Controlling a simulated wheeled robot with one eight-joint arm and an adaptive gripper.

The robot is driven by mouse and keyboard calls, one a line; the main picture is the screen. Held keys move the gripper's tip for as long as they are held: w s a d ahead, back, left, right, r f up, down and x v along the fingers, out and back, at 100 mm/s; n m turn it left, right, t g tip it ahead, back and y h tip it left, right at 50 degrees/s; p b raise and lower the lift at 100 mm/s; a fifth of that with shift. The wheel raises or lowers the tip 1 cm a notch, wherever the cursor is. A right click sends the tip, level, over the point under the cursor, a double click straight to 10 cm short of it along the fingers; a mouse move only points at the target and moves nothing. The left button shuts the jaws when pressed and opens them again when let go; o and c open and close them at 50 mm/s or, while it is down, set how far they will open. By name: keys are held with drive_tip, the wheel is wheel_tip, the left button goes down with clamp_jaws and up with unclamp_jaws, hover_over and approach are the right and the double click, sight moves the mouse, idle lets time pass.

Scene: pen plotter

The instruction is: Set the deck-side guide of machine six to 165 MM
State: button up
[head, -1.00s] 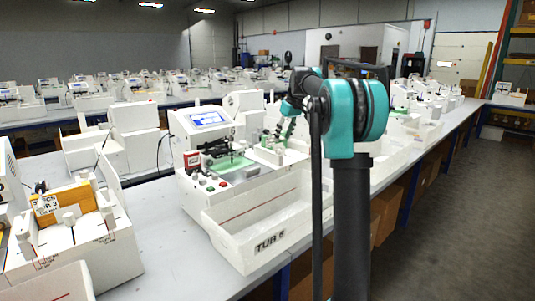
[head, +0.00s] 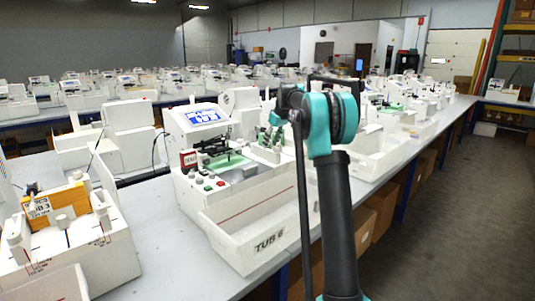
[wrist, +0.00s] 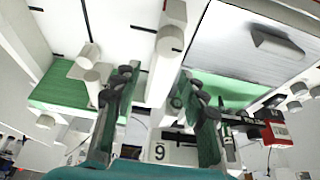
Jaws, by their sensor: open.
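Machine six (head: 180,130) stands in the middle of the head view, with a lit blue screen (head: 203,114), a green bed and a red tag (head: 188,160). The white tub (head: 300,232) marked TUB 6 sits at its front. My gripper (wrist: 158,115) is open, its two dark fingers apart above the machine; in the head view my arm partly hides it. In the wrist view a white post (wrist: 170,42) stands ahead, between the lines of the fingers. Another white post (wrist: 92,75) is by the left finger. I cannot tell which is the deck-side guide, or read its scale.
A neighbouring machine with an orange panel (head: 60,205) stands at the left. More machines line the bench to the right and behind. The floor (head: 455,215) at the right is clear.

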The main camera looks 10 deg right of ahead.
sight(267, 152)
drive_tip(key=x, duration=0.6)
drive_tip(key=shift+w+f, duration=0.1)
clamp_jaws()
idle(0.3)
